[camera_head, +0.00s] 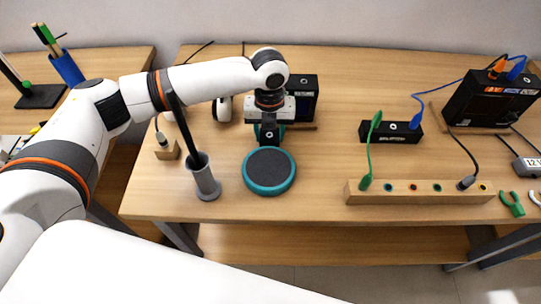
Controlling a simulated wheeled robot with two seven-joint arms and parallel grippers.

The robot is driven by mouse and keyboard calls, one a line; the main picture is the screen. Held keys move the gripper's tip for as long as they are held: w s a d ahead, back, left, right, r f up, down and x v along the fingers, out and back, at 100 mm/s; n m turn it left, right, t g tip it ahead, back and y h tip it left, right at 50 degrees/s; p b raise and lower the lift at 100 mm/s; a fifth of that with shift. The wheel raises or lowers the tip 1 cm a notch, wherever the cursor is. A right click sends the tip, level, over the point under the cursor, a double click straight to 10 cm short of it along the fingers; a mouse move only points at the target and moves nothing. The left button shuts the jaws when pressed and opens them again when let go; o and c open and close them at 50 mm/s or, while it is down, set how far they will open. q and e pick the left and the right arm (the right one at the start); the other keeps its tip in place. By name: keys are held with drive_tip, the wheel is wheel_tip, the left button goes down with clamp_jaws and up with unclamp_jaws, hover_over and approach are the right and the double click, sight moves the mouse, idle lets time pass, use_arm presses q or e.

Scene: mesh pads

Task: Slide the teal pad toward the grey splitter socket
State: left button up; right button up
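The teal pad (269,187) is a round disc with a dark grey top and a teal rim, lying flat near the front middle of the table. My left gripper (269,141) points down just behind the pad, at its far edge. Whether its fingers touch the pad, and how far apart they are, I cannot tell. A long wooden splitter block (420,197) with a row of coloured sockets lies to the right. A grey plug (466,183) sits near its right end, hiding any socket under it. My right gripper is not in view.
A grey cup (206,181) holding a dark rod stands just left of the pad. A black box (304,97) is behind my gripper, and a black hub (390,132) lies behind the splitter. The table between pad and splitter is clear.

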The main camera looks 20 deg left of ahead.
use_arm(q)
drive_tip(key=shift+w+d+p, duration=0.2)
drive_tip(key=shift+d, duration=0.5)
drive_tip(key=shift+w+d+p, duration=0.15)
drive_tip(key=shift+d, duration=0.55)
drive_tip(key=shift+w+d, duration=0.25)
drive_tip(key=shift+d, duration=0.65)
drive_tip(key=shift+w+d, duration=0.3)
drive_tip(key=shift+d, duration=0.65)
drive_tip(key=shift+w+d, duration=0.25)
drive_tip(key=shift+d, duration=0.65)
drive_tip(key=o, duration=0.9)
drive_tip(key=shift+o, duration=0.2)
wheel_tip(320, 180, up, 7)
drive_tip(key=p, duration=0.8)
